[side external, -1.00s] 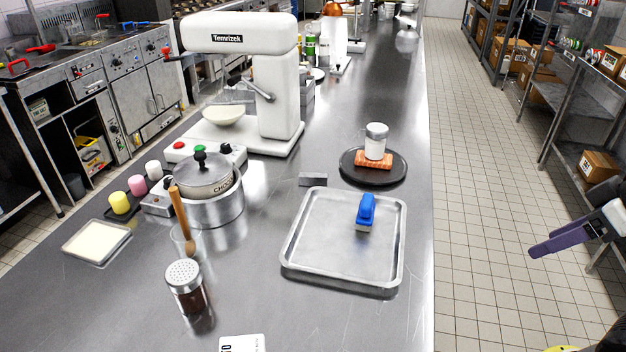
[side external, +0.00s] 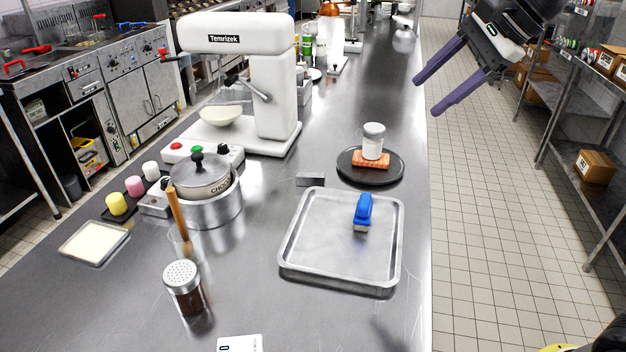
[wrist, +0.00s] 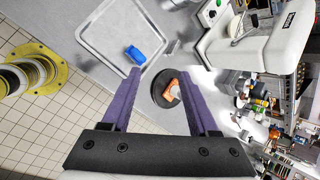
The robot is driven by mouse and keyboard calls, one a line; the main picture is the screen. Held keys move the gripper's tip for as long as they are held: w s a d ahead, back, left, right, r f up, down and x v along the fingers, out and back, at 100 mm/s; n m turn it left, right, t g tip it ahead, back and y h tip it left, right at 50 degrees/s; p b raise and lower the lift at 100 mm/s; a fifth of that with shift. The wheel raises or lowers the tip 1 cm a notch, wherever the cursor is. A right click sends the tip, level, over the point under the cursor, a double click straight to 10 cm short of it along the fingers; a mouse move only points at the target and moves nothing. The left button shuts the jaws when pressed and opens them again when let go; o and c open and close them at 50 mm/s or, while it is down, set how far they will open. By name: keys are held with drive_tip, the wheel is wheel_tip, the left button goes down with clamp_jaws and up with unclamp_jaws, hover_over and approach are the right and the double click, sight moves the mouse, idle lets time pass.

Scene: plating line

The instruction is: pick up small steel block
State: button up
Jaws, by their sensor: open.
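The small steel block (side external: 310,180) lies on the steel counter just behind the metal tray, between the tray and the mixer. It also shows in the wrist view (wrist: 173,47) as a small grey piece near the tray's edge. My gripper (side external: 431,96) is open and empty, with two purple fingers. It is up at the right in the side view, above and far from the block. In the wrist view the open fingers (wrist: 163,72) point toward the counter, with the block beyond them.
The metal tray (side external: 296,262) holds a blue-handled brush (side external: 363,210). The white mixer (side external: 275,95) and a lidded pot (side external: 200,178) stand left. Front counter is partly clear.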

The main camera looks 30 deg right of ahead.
drive_tip(key=w+f+m+y, duration=0.1)
drive_tip(key=w+f+m, duration=0.25)
drive_tip(key=w, duration=0.85)
drive_tip(key=m+g+y, duration=0.1)
drive_tip(key=m+g, duration=0.2)
hover_over(313, 174)
drive_tip(key=s+d, duration=0.2)
drive_tip(key=d, duration=0.1)
wheel_tip(313, 174, down, 23)
drive_tip(key=shift+r, duration=0.2)
drive_tip(key=shift+x, duration=3.2)
clamp_jaws()
drive_tip(key=shift+w+r, duration=0.1)
drive_tip(key=shift+r, duration=0.1)
